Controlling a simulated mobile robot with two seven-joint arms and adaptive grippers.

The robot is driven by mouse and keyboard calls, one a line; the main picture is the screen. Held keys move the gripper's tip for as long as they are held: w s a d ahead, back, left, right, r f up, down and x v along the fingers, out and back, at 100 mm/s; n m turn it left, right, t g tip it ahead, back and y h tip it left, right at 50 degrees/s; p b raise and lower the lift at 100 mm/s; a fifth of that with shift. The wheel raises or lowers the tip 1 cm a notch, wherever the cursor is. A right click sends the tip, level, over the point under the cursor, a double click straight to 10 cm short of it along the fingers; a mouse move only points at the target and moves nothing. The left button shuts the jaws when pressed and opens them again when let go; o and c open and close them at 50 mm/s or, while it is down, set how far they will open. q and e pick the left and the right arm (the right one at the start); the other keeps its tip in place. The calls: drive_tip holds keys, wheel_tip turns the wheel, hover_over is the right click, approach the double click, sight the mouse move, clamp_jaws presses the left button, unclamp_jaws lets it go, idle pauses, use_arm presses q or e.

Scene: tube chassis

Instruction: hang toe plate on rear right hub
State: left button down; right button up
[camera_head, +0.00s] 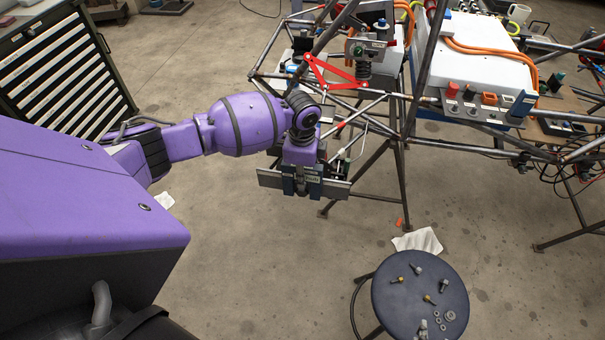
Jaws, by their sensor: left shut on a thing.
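My left gripper (302,185) reaches in from the left, points downward and is shut on the toe plate. The toe plate (335,188) is a long flat grey bar, held roughly level, sticking out on both sides of the gripper. It is in front of the near left end of the tube chassis (408,118); I cannot tell whether it touches anything there. The gripper and wrist hide part of the chassis behind, and I cannot make out the rear right hub for sure. My right gripper is not in view.
A round dark stool (405,315) with several bolts and nuts stands in front. A white cloth (418,241) lies on the floor. A white box with orange cables (470,65) sits on the chassis. A drawer cabinet (60,65) stands at the left. Floor between cabinet and stool is mostly clear.

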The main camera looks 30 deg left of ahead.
use_arm(q)
drive_tip(key=shift+w+r, duration=0.15)
drive_tip(key=shift+r, duration=0.15)
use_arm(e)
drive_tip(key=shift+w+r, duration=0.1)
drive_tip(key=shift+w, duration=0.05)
use_arm(q)
drive_tip(key=shift+r, duration=0.85)
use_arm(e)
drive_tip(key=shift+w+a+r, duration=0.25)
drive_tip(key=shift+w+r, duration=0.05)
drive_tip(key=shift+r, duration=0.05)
use_arm(q)
drive_tip(key=c, duration=1.5)
unclamp_jaws()
drive_tip(key=shift+f, duration=0.1)
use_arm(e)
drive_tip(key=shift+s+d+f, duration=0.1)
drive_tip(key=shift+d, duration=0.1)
use_arm(q)
wheel_tip(320, 180, up, 12)
drive_tip(key=shift+r, duration=0.1)
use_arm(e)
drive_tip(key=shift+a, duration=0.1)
